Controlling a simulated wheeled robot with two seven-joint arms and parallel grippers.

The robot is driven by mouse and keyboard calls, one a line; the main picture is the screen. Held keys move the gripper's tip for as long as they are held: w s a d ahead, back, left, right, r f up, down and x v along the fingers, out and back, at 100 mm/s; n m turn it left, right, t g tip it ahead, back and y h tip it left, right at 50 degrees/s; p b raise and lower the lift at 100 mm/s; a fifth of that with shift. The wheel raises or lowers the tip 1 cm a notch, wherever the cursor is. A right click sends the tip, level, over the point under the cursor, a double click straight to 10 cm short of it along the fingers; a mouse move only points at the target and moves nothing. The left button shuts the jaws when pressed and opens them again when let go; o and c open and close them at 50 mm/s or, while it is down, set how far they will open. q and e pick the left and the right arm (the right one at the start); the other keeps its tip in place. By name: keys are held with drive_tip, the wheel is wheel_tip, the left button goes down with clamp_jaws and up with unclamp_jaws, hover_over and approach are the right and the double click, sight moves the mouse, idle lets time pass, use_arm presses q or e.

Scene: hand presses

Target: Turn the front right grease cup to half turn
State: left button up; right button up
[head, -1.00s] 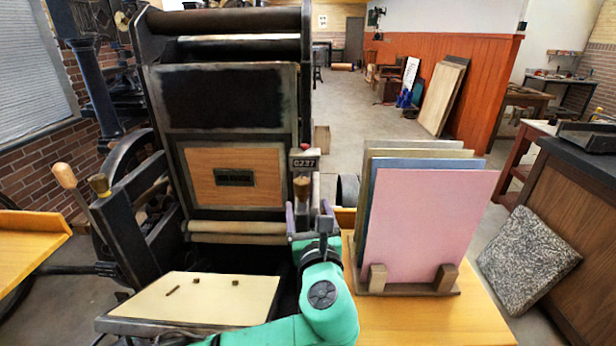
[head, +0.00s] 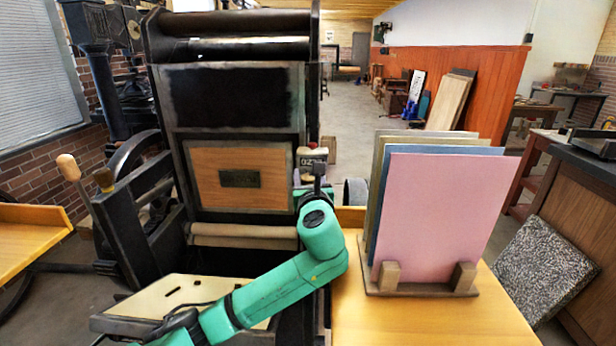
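The hand press (head: 235,95) stands at the left centre. The front right grease cup is at the press's right post, below a small number counter (head: 312,154); my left wrist covers most or all of it. Another brass grease cup (head: 104,179) shows on the press's left side. My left gripper (head: 312,183) is at the right post, in front of the spot where the brass cup stood clear earlier. Its fingers are largely hidden behind my green wrist, so I cannot tell if they are open or touch the cup. My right gripper is not in view.
A wooden rack (head: 420,288) holding pink (head: 440,210), blue and tan boards stands on a wooden table (head: 430,322) to the right. A pale board (head: 190,292) lies at the press's front, below my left arm. A speckled slab (head: 545,270) leans at the far right.

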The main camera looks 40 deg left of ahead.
use_arm(q)
clamp_jaws()
